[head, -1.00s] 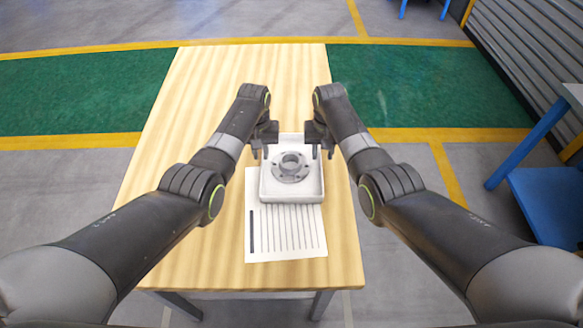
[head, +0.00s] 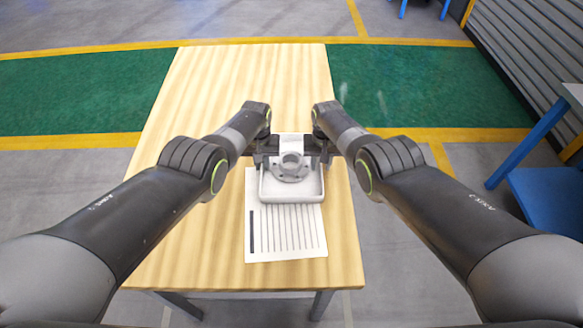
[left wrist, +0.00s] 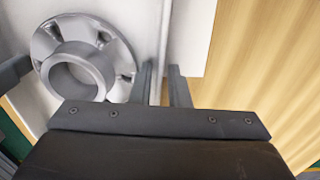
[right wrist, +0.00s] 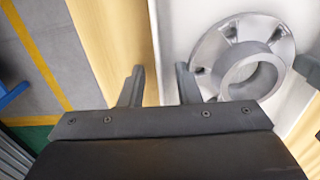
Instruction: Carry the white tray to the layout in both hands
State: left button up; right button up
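The white tray (head: 291,194) lies on the wooden table, partly over the near printed sheet, with a grey flanged shell (head: 291,168) inside it. My left gripper (left wrist: 160,80) is at the tray's left side, its two fingers open on either side of the tray's wall. My right gripper (right wrist: 158,80) is at the right side, its fingers open astride the opposite wall. The shell also shows in the left wrist view (left wrist: 83,65) and in the right wrist view (right wrist: 245,62).
The lined sheet (head: 285,235) lies on the table (head: 200,220) at the near side of the tray. The table is bare to the left and at the far end. A blue workbench (head: 545,195) stands off to the right.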

pick_arm(q)
grip_shut()
pick_arm(e)
jog(key=c, duration=0.4)
grip_shut()
pick_arm(q)
jog(key=shift+a, duration=0.1)
pick_arm(e)
jog(key=shift+d, duration=0.1)
dwell(0.5)
pick_arm(q)
jog(key=shift+w+r, duration=0.15)
pick_arm(e)
jog(key=shift+w+r, duration=0.15)
